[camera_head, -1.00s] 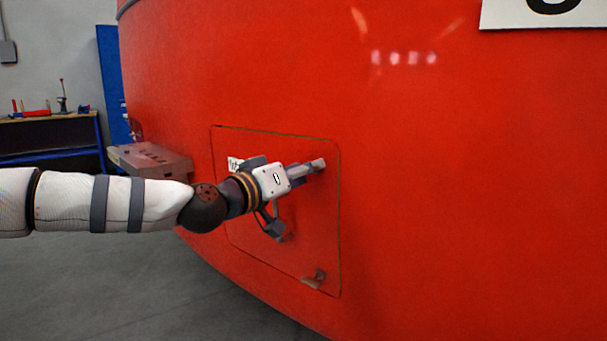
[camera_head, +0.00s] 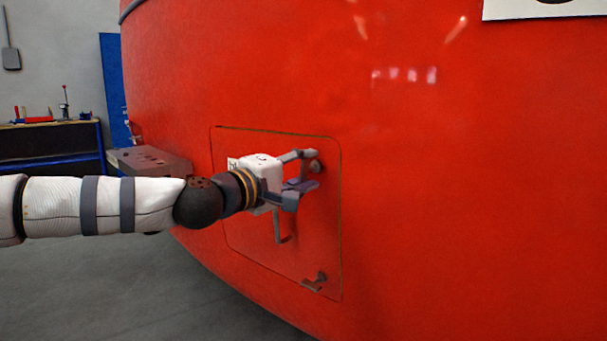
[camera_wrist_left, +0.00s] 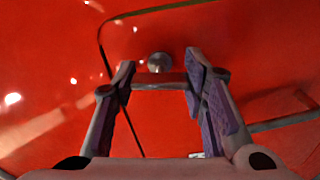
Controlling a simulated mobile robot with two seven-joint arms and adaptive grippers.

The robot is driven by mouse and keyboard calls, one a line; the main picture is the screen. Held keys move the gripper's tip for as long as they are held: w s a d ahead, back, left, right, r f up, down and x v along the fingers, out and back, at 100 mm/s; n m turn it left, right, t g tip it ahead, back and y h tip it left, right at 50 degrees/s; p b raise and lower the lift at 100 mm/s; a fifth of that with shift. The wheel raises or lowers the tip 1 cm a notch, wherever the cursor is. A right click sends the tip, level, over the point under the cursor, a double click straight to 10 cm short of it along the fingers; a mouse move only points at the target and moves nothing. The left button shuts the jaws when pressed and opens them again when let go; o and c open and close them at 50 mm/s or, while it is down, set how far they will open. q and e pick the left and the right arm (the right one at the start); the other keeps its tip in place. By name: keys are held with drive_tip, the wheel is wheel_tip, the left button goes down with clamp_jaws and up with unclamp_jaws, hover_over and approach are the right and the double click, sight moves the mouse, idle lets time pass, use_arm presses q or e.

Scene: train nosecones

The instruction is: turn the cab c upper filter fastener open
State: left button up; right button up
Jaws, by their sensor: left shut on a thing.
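The upper filter fastener (camera_head: 316,166) is a small grey knob with a bar handle near the upper right corner of a square hatch (camera_head: 240,246) in the red cab wall. My left gripper (camera_head: 307,172) reaches it from the left, its fingers one above the other, partly hiding it. In the left wrist view the round knob (camera_wrist_left: 159,61) shows just beyond the fingertips, and a grey bar (camera_wrist_left: 160,82) spans between them. My left gripper (camera_wrist_left: 163,76) is shut on this handle. My right gripper is not in view.
A lower fastener (camera_head: 316,281) sits near the hatch's lower right corner. A grey box-like step (camera_head: 150,160) stands left, behind my arm. A workbench (camera_head: 50,141) with tools is at the far left. The floor (camera_head: 120,285) below my arm is clear.

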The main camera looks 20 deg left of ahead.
use_arm(q)
drive_tip(key=shift+n, duration=0.9)
drive_tip(key=o, duration=1.2)
drive_tip(key=v, duration=1.2)
